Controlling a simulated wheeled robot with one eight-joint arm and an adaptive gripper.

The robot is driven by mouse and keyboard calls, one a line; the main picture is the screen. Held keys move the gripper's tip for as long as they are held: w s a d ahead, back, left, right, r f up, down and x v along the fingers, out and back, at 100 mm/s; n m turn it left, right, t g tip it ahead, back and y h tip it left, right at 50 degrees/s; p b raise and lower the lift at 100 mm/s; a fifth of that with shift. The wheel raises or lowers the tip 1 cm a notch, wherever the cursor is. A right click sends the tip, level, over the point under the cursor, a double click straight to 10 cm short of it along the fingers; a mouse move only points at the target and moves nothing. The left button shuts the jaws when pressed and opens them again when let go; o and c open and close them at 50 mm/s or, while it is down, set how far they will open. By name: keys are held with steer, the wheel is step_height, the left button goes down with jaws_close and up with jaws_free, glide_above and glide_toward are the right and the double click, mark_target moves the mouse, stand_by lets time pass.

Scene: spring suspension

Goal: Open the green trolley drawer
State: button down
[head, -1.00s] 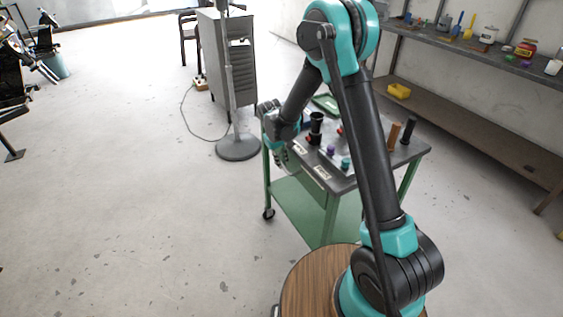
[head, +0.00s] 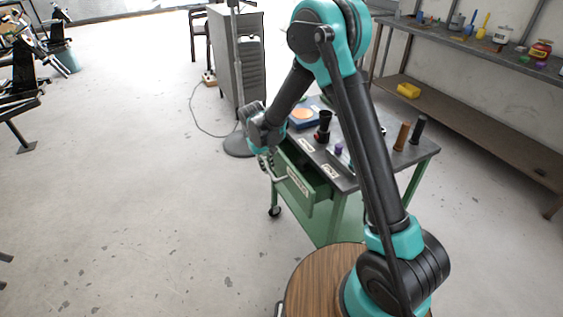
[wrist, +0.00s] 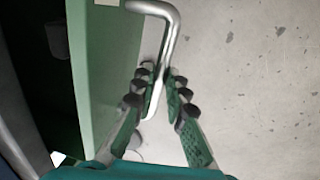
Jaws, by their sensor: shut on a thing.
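The green trolley (head: 340,206) stands right of centre in the head view, with a dark grey top. Its green drawer (head: 303,187) stands partly pulled out toward the left, and its dark inside shows. In the wrist view the drawer front (wrist: 110,70) is at the left, with a bent metal handle (wrist: 166,22) on it. My gripper (wrist: 160,82) has its two fingers on either side of the handle bar, shut on it. In the head view my gripper (head: 266,164) is at the drawer's left side, small and partly hard to make out.
Bottles and other items, including a brown cylinder (head: 402,136), stand on the trolley top. A grey cabinet (head: 238,62) and a round stand base (head: 238,146) are behind. A wall bench (head: 470,115) is at right.

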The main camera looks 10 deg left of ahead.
steer(key=s+a, duration=0.8)
steer(key=a, duration=0.4)
steer(key=c, duration=1.8)
jaws_free()
step_height(320, 180, up, 12)
steer(key=s+a, duration=0.1)
steer(key=shift+s+a, duration=0.15)
steer(key=shift+a, duration=0.25)
steer(key=shift+f, duration=0.1)
